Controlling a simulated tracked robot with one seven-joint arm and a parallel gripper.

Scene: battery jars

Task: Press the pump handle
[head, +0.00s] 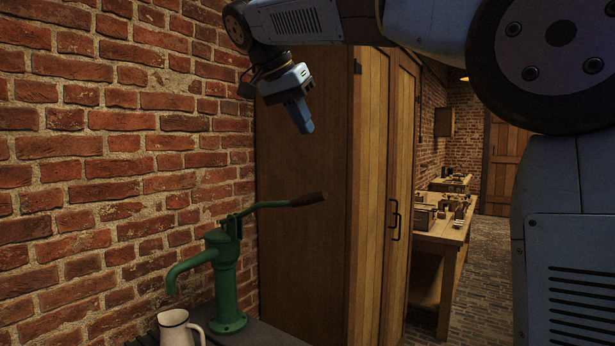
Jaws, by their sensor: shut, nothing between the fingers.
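A green hand pump (227,280) stands on a dark counter against the brick wall, in the lower left of the head view. The handle is raised, close to level, with a slight upward slope to the right. My gripper (306,128) is shut and empty. In the picture it is above the brown grip, apart from it, with its fingers pointing down. A white jug (178,328) stands below the pump's spout, partly cut off by the frame's bottom edge.
A tall wooden cupboard (372,200) stands right behind the handle's end and my gripper. The brick wall (120,170) runs along the left. A wooden workbench (440,237) with small items is farther back at right. Open floor lies beside it.

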